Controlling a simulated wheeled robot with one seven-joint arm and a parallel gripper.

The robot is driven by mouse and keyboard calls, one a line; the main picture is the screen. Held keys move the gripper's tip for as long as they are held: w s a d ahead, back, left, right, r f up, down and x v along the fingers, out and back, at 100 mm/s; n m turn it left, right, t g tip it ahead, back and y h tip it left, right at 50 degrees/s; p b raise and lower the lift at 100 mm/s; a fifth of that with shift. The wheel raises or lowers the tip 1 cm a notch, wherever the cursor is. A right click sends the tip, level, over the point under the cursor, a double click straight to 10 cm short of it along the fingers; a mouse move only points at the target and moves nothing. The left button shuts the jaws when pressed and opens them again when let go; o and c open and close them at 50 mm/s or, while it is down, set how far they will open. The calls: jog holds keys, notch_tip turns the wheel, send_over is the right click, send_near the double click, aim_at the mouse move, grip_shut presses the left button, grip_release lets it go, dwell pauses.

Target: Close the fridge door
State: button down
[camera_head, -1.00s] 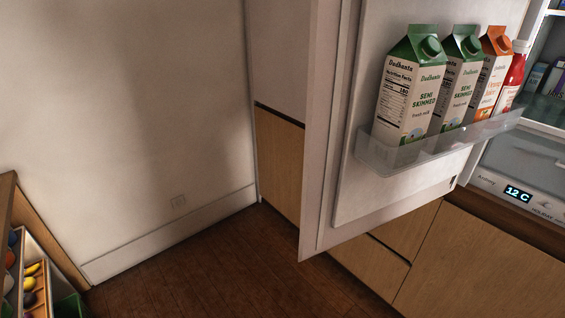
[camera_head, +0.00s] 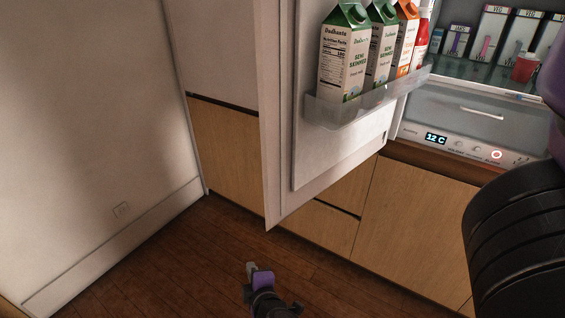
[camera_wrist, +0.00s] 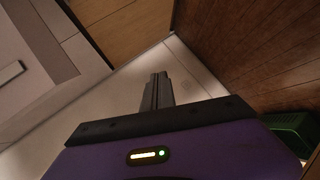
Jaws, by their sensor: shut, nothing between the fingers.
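The fridge door (camera_head: 277,150) stands open in the head view, its inner side facing right. Its clear shelf (camera_head: 345,112) holds milk and juice cartons and a red bottle. The fridge interior (camera_head: 470,100) shows to the right of the door. My gripper (camera_head: 251,268) is low in the head view, below the door's bottom edge in the picture and apart from it. In the wrist view my gripper (camera_wrist: 157,78) has its fingers together with nothing between them. A pale panel with a dark slot at the wrist view's left cannot be surely identified.
Wooden cabinets (camera_head: 415,225) stand below the fridge and behind the door. A white wall (camera_head: 80,120) with a socket is at the left. The brown wooden floor (camera_head: 190,260) is clear there. A green box (camera_wrist: 290,132) shows at the wrist view's right.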

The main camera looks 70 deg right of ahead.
aim_at(283, 133)
jog(key=w+d+r+m+g+h, duration=0.2)
jog(key=w+d+r+g+h, duration=0.15)
jog(key=d+r, duration=0.25)
jog(key=w+d+r+m+g+h, duration=0.2)
jog(key=w+d+r+g+h, duration=0.1)
jog(key=w+d+r+g, duration=0.25)
notch_tip(283, 133, up, 23)
jog(key=s+m+g+y, duration=0.2)
jog(key=m+g+y, duration=0.1)
jog(key=m+g, duration=0.7)
jog(key=shift+g, duration=0.7)
jog(key=s+d+p, duration=0.1)
jog(key=s, duration=0.2)
jog(key=s+d+p, duration=0.2)
jog(key=s, duration=0.1)
jog(key=s+d+p, duration=0.1)
jog(key=s+d, duration=0.1)
jog(key=s, duration=0.2)
jog(key=shift+s+d+r+p, duration=0.1)
jog(key=shift+d+r+p, duration=0.15)
jog(key=shift+p, duration=0.1)
jog(key=shift+n, duration=0.3)
